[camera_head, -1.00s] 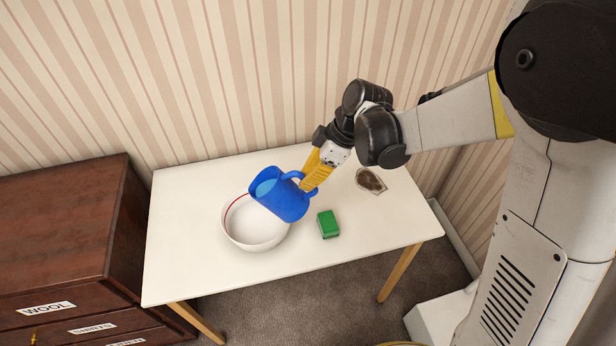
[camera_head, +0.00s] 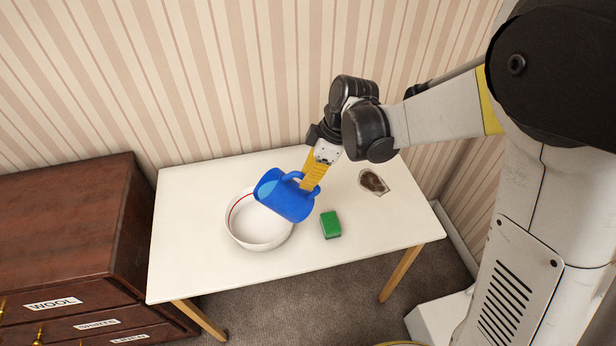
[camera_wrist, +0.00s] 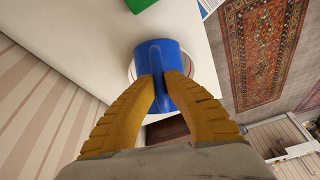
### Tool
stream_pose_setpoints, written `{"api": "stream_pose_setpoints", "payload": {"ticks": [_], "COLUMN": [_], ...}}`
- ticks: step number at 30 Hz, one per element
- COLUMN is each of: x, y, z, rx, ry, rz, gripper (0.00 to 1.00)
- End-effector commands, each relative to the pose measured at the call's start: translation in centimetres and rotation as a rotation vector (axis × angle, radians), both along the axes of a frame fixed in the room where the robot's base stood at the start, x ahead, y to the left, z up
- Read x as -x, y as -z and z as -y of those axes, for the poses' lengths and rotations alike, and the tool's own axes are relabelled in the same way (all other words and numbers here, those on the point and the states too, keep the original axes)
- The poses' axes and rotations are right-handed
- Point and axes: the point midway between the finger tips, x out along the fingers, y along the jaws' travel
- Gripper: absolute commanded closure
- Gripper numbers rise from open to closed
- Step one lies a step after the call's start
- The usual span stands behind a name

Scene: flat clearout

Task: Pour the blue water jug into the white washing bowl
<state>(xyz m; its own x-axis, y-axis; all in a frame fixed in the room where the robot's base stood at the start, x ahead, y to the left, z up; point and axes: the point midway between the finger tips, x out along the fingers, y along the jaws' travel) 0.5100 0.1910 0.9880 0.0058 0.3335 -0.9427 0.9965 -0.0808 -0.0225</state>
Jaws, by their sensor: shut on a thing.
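The blue jug (camera_head: 286,197) is tilted to the left, its mouth facing the white washing bowl. Light blue water shows inside its mouth. My gripper (camera_head: 311,184) is shut on the jug's handle side and holds it above the table. In the wrist view my yellow fingers (camera_wrist: 167,92) close on the handle of the blue jug (camera_wrist: 152,54). The white bowl (camera_head: 258,238) with a red line inside stands upright on the table, below and left of the jug. The jug hides part of its right rim. I cannot see any stream of water.
The white table (camera_head: 190,270) also bears a green block (camera_head: 330,225) right of the bowl and a brown-centred, irregular flat item (camera_head: 373,181) farther right. A dark wooden drawer unit (camera_head: 60,235) stands left of the table. The striped wall (camera_head: 230,80) is behind.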

Motion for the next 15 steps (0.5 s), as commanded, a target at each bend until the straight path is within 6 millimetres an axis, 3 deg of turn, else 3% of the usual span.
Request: {"api": "stream_pose_setpoints", "payload": {"ticks": [15], "x": [-0.09], "y": [-0.54], "z": [-0.94], "rx": [0.118], "ry": [-0.001], "rz": [-0.013], "gripper": [1.0]}}
